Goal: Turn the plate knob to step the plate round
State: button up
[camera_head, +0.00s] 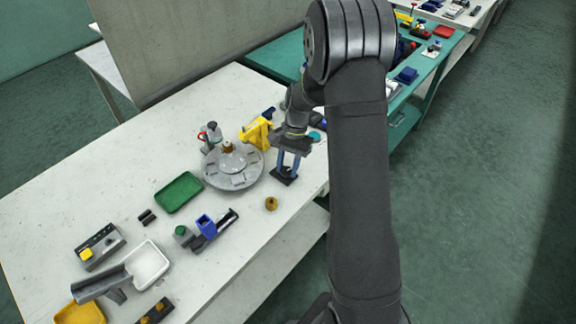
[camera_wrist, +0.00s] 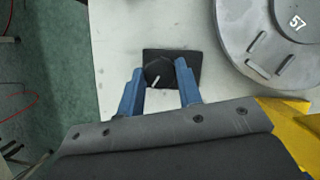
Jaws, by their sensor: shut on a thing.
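The plate knob (camera_wrist: 160,71) is black with a pale pointer line. It sits on a dark square base near the table's right edge. The base also shows in the head view (camera_head: 284,178) under my gripper. My gripper (camera_wrist: 159,68) points down with its two blue fingers on either side of the knob, shut on it; the head view shows the fingers too (camera_head: 287,164). The round grey plate (camera_head: 215,179) lies just left of the knob in the head view. In the wrist view the plate (camera_wrist: 238,38) shows slots and the number 57.
A yellow device (camera_head: 257,132) stands behind the plate, close to my wrist. A red-and-grey fixture (camera_head: 211,136) stands at the plate's far side. A green tray (camera_head: 180,191) and a small brass-coloured part (camera_head: 271,203) lie nearer. The table edge is close beside the knob.

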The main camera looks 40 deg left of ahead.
jog(key=n+h, duration=0.1)
jog(key=n, duration=0.1)
jog(key=n+h, duration=0.1)
jog(key=n, duration=0.2)
jog(key=shift+s+a+n+t, duration=0.1)
jog(key=shift+n+t, duration=0.2)
jog(key=shift+t, duration=0.1)
dwell(0.3)
jog(key=o, duration=1)
jog(key=shift+c, duration=0.2)
jog(key=v, duration=1.7)
jog(key=shift+r, duration=0.25)
jog(key=shift+s+f, duration=0.1)
jog(key=shift+f, duration=0.05)
